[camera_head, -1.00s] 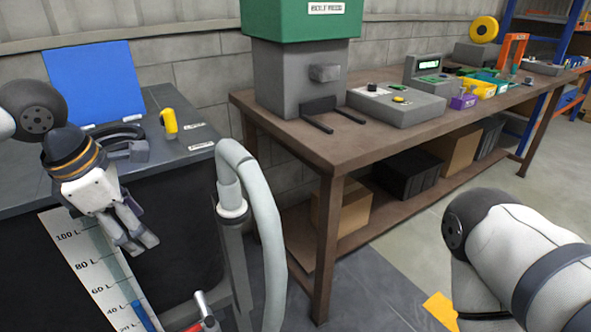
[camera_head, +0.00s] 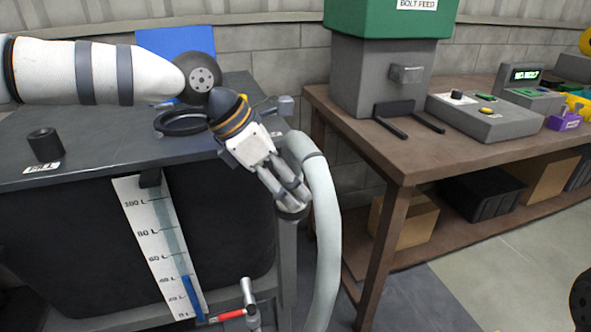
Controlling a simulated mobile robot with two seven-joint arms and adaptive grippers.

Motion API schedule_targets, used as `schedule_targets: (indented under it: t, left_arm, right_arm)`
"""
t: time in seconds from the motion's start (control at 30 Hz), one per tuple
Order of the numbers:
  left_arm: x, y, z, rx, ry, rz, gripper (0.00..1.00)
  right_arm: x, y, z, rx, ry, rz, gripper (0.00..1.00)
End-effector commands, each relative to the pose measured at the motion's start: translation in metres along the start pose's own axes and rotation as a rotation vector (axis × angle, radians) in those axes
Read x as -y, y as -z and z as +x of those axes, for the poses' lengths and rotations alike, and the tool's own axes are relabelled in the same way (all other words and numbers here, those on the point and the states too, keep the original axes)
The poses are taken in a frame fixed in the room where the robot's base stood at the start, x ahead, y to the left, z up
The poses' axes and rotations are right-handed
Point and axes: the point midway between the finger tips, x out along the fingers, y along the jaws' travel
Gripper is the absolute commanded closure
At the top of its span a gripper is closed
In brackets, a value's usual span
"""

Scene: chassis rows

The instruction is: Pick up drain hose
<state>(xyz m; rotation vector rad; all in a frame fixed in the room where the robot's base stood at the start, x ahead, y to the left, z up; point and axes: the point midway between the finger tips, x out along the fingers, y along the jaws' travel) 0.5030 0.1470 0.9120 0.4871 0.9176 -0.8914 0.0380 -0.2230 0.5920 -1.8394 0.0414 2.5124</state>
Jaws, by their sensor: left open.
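The drain hose (camera_head: 327,235) is a thick pale grey tube. It arches at the tank's right side and hangs down toward the floor. My left gripper (camera_head: 296,196) is open, pointing down and to the right, in front of the upper left part of the hose's arch. It hides the short leg of the hose and part of the dark holder ring (camera_head: 292,213) there. I cannot tell whether the fingers touch the hose. My right gripper is out of view.
The dark tank (camera_head: 80,235) has a litre scale (camera_head: 160,245) and a red-handled valve (camera_head: 240,312). A black cap (camera_head: 44,144) and a black ring (camera_head: 183,122) are on its top. A brown workbench (camera_head: 375,148) with a bolt feeder (camera_head: 375,75) stands right of the hose.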

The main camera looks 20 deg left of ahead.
Motion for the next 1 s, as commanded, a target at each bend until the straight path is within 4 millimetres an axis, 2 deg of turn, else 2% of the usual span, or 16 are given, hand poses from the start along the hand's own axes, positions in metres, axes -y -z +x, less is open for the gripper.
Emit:
schedule_targets:
  t: [0.17, 0.4, 0.77, 0.9, 1.0]
  left_arm:
    - [0.000, -0.001, -0.001, 0.001, -0.001, 0.001, 0.47]
    - [0.000, -0.001, -0.001, 0.001, -0.001, 0.001, 1.00]
    - [0.000, -0.005, -0.007, 0.004, -0.003, 0.001, 1.00]
    - [-0.001, -0.018, -0.027, 0.005, -0.004, 0.002, 1.00]
    - [0.014, -0.025, -0.052, 0.008, -0.006, 0.006, 1.00]
  right_arm:
    - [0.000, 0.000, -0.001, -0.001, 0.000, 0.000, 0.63]
    - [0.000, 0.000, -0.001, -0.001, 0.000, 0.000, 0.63]
    - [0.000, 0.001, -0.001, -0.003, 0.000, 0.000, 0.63]
    - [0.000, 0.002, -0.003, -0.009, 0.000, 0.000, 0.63]
    - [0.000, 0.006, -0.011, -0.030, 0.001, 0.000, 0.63]
